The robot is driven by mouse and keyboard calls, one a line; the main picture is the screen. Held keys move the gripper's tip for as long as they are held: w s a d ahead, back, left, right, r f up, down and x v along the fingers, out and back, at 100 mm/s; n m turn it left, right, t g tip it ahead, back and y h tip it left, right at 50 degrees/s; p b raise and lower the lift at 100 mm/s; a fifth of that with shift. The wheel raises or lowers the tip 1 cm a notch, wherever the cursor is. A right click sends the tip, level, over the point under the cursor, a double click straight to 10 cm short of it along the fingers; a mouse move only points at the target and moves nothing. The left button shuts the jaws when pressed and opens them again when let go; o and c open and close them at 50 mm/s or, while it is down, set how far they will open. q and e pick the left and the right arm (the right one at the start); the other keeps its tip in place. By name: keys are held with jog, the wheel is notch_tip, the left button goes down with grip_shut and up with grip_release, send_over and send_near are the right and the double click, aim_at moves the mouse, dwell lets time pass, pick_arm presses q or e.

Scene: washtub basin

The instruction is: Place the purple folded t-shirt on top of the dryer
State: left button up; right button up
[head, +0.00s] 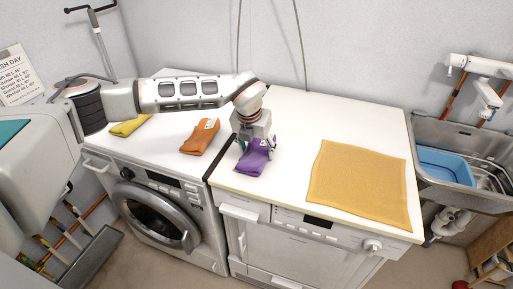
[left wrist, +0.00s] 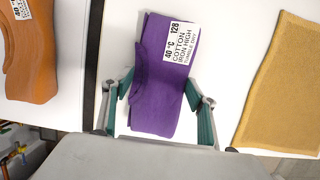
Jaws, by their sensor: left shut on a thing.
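The purple folded t-shirt (head: 252,163) lies at the left edge of the right machine's white top, beside the dark gap between the machines. My left gripper (head: 256,147) is over it, pointing down, and shut on it. In the left wrist view the t-shirt (left wrist: 158,98) is between the two green-padded fingers, with its white care label facing up. I cannot tell whether the t-shirt is fully resting on the top. The left machine (head: 155,212) has a round door; the right machine (head: 290,245) has a flat front with a knob. My right gripper is out of view.
An orange folded garment (head: 200,137) and a yellow one (head: 128,127) lie on the left machine's top. A mustard cloth (head: 358,185) lies flat on the right top. A sink (head: 445,140) with a blue basin (head: 446,165) stands at right. White surface between shirt and cloth is clear.

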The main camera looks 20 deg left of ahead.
pick_arm(q)
jog(key=o, duration=0.8)
jog(key=shift+f, duration=0.15)
jog(key=shift+c, duration=0.2)
jog(key=o, duration=0.4)
jog(key=shift+o, duration=0.2)
jog(key=shift+r, duration=0.35)
jog(key=b+v, duration=0.1)
jog(key=v, duration=1.1)
jog(key=shift+d+f, duration=0.1)
jog(key=shift+f, duration=0.05)
